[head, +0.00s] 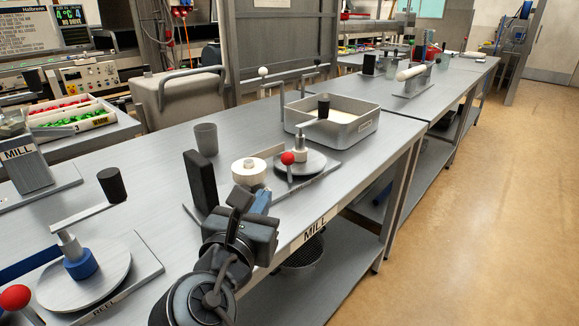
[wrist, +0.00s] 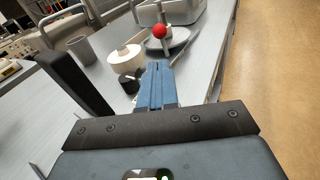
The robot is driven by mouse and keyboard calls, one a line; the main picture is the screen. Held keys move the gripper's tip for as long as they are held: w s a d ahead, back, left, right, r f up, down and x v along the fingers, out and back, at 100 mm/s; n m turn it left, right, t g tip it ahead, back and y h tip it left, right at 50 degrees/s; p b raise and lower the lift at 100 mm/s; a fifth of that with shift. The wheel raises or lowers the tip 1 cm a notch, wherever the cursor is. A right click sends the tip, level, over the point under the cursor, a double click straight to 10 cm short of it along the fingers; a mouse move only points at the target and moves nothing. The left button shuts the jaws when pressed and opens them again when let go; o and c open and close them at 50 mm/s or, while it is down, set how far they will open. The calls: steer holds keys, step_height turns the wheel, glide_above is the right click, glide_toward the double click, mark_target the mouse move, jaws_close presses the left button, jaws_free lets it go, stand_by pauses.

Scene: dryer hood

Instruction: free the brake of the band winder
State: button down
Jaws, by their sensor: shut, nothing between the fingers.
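A winder with a round grey turntable (head: 313,164), a post and a crank with a black knob (head: 323,106) stands near the bench's front edge. A lever with a red ball (head: 288,158) stands upright at the turntable's near side. The red ball (wrist: 159,31) also shows in the wrist view, just beyond my fingertips. My gripper (head: 263,192) is shut and empty, left of and nearer than the lever, apart from it in the picture. Its blue fingers (wrist: 157,68) lie together. A white roll (head: 249,173) sits beside them.
A black upright block (head: 201,180) and a grey cup (head: 205,140) stand left of my gripper. A metal tray (head: 350,135) is behind the winder. Another cranked device (head: 85,280) labelled REEL, with its own red ball (head: 15,298), is at lower left. Open floor lies right.

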mark_target(289, 160)
steer(key=w, duration=0.4)
steer(key=w+d, duration=0.1)
steer(key=w, duration=0.4)
steer(key=w+d+f, duration=0.1)
steer(key=w, duration=0.3)
steer(key=shift+w+d+f, duration=0.1)
steer(key=shift+w+d, duration=0.05)
steer(key=shift+w, duration=0.1)
steer(key=shift+w+d+r+p, duration=0.15)
steer(key=shift+r+p, duration=0.25)
steer(key=shift+p, duration=0.5)
steer(key=shift+w+d+r+m+g+p, duration=0.15)
steer(key=shift+w+m+g+p, duration=0.2)
steer(key=shift+p, duration=0.8)
steer(key=p, duration=0.1)
steer(key=g+p, duration=0.1)
steer(key=shift+w+d+y+p, duration=0.15)
steer(key=shift+w+y+p, duration=0.1)
steer(key=shift+y+p, duration=0.05)
steer(key=shift+f, duration=0.3)
